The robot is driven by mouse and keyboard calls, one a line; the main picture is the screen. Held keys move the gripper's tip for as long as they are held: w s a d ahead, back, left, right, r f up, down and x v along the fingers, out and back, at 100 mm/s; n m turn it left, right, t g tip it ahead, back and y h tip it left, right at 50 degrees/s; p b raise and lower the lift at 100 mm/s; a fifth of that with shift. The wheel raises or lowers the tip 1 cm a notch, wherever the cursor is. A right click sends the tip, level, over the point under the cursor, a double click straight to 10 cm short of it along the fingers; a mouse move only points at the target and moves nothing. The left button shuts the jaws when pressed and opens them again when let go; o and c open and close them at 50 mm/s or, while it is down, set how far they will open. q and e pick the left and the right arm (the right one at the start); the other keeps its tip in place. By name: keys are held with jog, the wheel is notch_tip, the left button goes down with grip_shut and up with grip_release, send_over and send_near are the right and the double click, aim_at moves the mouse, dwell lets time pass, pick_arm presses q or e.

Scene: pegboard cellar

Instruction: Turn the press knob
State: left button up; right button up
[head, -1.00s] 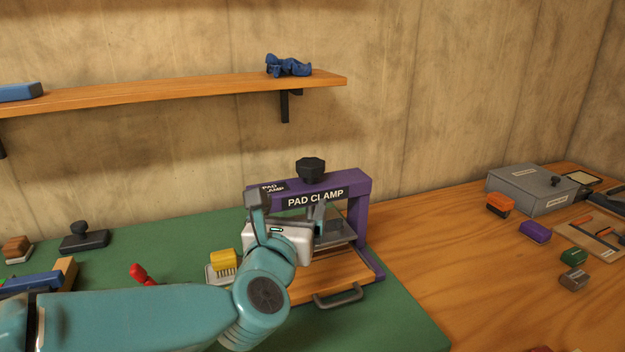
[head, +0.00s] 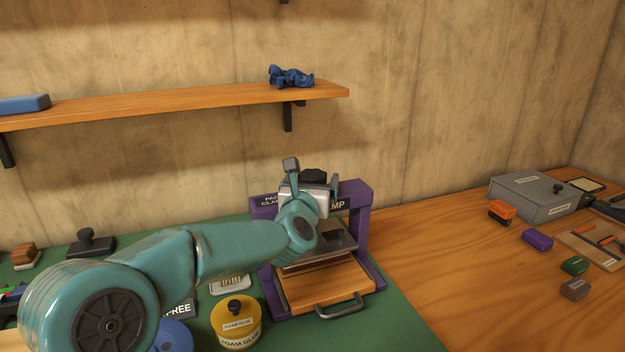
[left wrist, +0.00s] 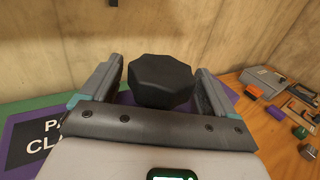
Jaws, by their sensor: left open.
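The press is a purple frame (head: 357,213) lettered as a pad clamp, with a wooden board (head: 325,285) and grey handle at its base. Its black faceted knob (head: 314,176) is on top, partly hidden by my left gripper in the head view. In the left wrist view the knob (left wrist: 162,80) is between the two fingers, with a gap visible on each side. My left gripper (head: 313,174) is open around the knob, and I cannot tell whether a finger touches it. My right gripper is in neither view.
A shelf (head: 180,99) with a crumpled blue cloth (head: 291,77) hangs above. A grey box (head: 537,194) and several small blocks lie on the right. Bare wooden bench (head: 430,240) lies between.

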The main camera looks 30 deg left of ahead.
pick_arm(q)
jog(key=c, duration=0.9)
